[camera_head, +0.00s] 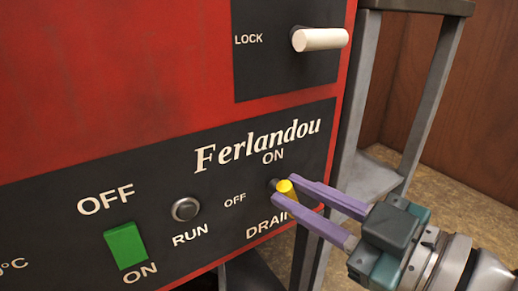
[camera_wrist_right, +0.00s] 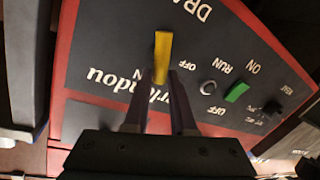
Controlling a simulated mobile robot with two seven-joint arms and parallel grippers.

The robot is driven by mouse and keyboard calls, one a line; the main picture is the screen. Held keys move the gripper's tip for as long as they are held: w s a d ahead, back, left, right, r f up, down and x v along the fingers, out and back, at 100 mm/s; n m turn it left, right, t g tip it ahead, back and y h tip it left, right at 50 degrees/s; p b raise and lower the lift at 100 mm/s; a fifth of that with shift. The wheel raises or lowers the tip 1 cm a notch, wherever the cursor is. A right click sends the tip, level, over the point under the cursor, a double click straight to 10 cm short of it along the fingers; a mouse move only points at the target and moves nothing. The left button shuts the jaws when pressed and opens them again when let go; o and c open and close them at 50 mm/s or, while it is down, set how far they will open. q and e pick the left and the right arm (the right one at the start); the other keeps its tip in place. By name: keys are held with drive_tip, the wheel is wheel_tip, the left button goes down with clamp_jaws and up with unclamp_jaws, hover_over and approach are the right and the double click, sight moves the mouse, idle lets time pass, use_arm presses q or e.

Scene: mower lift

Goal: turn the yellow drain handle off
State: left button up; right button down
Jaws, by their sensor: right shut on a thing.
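The yellow drain handle (camera_head: 288,189) is on the dark lower panel of the red machine, between the ON label above, the OFF label to its left and the DRAIN label below. My right gripper (camera_head: 285,193) reaches in from the right, its two purple fingers on either side of the handle and shut on it. In the right wrist view the handle (camera_wrist_right: 163,52) stands out as a yellow bar beyond the fingertips (camera_wrist_right: 161,78). The fingers hide part of the handle, and I cannot tell exactly which label it points to. My left gripper is not in view.
A green switch (camera_head: 125,246) and a round RUN button (camera_head: 185,209) are left of the handle on the same panel. A white LOCK handle (camera_head: 320,39) sticks out above. A grey metal frame (camera_head: 432,95) stands close on the right.

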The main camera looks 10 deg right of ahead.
drive_tip(key=n+p, duration=0.1)
drive_tip(key=n, duration=0.1)
drive_tip(key=shift+s+a+r+n+h+p, duration=0.1)
drive_tip(key=shift+a+n+h+p, duration=0.2)
drive_tip(key=shift+p, duration=0.1)
drive_tip(key=shift+s+a+f+n+h+p, duration=0.1)
drive_tip(key=shift+a+f+n+h+p, duration=0.25)
drive_tip(key=shift+n, duration=1.15)
drive_tip(key=shift+s+f+n+h, duration=0.1)
drive_tip(key=shift+f+n+h, duration=0.3)
drive_tip(key=shift+n, duration=1.1)
drive_tip(key=shift+a+f+n+h+p, duration=0.2)
drive_tip(key=shift+n+h, duration=0.35)
drive_tip(key=shift+n, duration=0.95)
drive_tip(key=c, duration=0.8)
unclamp_jaws()
drive_tip(key=shift+o, duration=0.2)
